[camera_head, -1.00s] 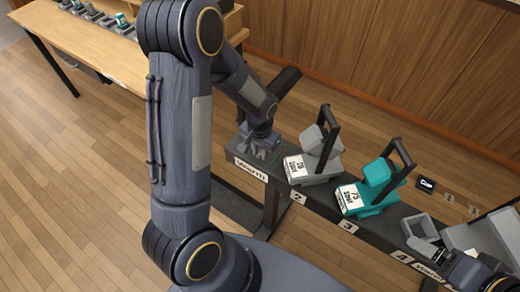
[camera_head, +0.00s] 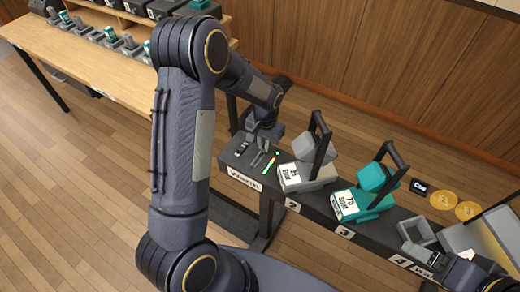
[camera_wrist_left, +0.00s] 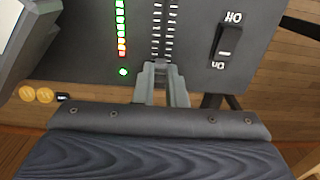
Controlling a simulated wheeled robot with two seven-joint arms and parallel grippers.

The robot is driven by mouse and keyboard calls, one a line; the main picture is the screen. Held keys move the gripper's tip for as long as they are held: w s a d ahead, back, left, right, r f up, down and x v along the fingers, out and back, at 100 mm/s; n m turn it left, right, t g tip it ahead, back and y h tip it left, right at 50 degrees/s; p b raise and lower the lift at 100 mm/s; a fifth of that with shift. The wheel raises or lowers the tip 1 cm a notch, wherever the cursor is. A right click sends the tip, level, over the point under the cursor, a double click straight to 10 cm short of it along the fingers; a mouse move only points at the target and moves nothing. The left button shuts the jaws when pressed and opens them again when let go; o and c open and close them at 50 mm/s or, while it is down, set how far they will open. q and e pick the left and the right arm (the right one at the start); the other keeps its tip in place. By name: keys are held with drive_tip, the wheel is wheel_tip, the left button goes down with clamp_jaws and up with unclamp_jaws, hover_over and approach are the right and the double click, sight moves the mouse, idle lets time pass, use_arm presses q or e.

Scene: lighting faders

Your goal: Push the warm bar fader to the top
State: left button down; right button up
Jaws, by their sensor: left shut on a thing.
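The Warm station (camera_head: 240,160) is the left end of a dark rail, behind a "Warm" label. My left gripper (camera_head: 262,138) reaches down to it. In the left wrist view the panel is upside down, and my left gripper (camera_wrist_left: 162,78) is shut at the lower end of the fader's tick marks (camera_wrist_left: 164,30). The fader cap is hidden between the fingers. The light bar (camera_wrist_left: 121,28) beside it is lit from green to red, with its red end near my fingers. A green light (camera_wrist_left: 123,71) glows below.
An On/Off rocker switch (camera_wrist_left: 228,45) stands beside the fader. A grey lamp (camera_head: 310,172) and a teal lamp (camera_head: 365,195) stand along the rail. Two amber discs (camera_head: 444,201) glow at right. A wooden bench (camera_head: 85,62) is at upper left.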

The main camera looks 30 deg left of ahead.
use_arm(q)
drive_tip(key=shift+w, duration=0.2)
drive_tip(key=c, duration=1.5)
unclamp_jaws()
drive_tip(key=shift+w, duration=0.1)
drive_tip(key=shift+o, duration=0.2)
wheel_tip(320, 180, up, 8)
drive_tip(key=shift+f, duration=0.1)
